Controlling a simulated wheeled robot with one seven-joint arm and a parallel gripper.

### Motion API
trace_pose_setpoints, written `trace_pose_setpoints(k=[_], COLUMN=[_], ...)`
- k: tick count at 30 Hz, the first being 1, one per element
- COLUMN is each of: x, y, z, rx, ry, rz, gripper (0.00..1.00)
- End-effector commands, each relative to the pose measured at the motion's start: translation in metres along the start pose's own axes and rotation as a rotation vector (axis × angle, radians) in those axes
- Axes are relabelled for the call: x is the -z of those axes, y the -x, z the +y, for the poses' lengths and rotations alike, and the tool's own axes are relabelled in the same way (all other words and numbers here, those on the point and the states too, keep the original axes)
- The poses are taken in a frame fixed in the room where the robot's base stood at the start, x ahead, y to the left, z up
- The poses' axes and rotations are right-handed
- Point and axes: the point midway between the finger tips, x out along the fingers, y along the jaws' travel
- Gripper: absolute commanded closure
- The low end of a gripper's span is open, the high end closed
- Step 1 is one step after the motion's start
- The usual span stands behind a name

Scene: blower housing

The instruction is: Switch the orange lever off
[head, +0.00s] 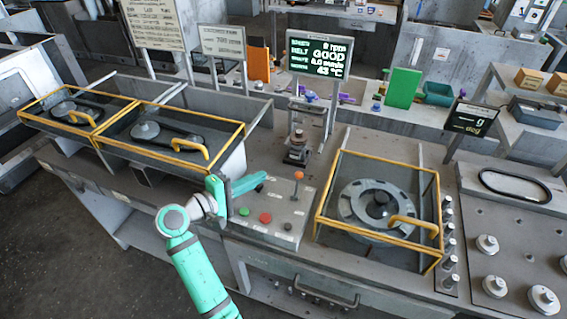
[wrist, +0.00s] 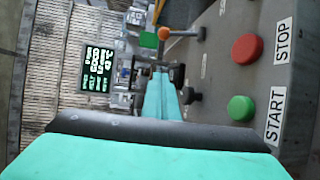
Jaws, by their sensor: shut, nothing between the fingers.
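The orange lever (head: 298,176) stands on the sloped control panel (head: 285,218), its round orange knob up and its stem close to upright in the head view. The knob and stem also show near the top of the wrist view (wrist: 164,33). My gripper (head: 262,180) is shut and empty, above the panel and to the left of the lever, its teal fingers pointing toward it. In the wrist view the shut fingers (wrist: 161,92) end short of the knob, with a visible gap. The lever's on and off marks cannot be read.
A red STOP button (wrist: 247,48) and a green START button (wrist: 241,108) sit on the panel. A yellow-framed guard (head: 380,205) stands to the right, another (head: 172,135) to the left. A lit display (head: 318,55) rises behind the panel. Air around the lever is clear.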

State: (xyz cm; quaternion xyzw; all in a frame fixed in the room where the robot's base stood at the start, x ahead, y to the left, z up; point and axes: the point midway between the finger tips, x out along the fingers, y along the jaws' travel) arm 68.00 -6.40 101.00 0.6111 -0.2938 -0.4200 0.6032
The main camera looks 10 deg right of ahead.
Motion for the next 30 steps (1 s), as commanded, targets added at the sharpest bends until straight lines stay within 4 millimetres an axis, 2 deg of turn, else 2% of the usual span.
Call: trace_pose_setpoints(k=[10, 14, 20, 30], x=[-0.001, -0.001, 0.002, 0.001], y=[-0.003, -0.013, -0.040, -0.098], z=[0.000, 0.000, 0.000, 0.000], rx=[0.000, 0.001, 0.000, 0.000], ry=[0.000, 0.000, 0.002, 0.000], rz=[-0.002, -0.004, 0.004, 0.000], gripper=[1.00, 1.00, 1.00, 1.00])
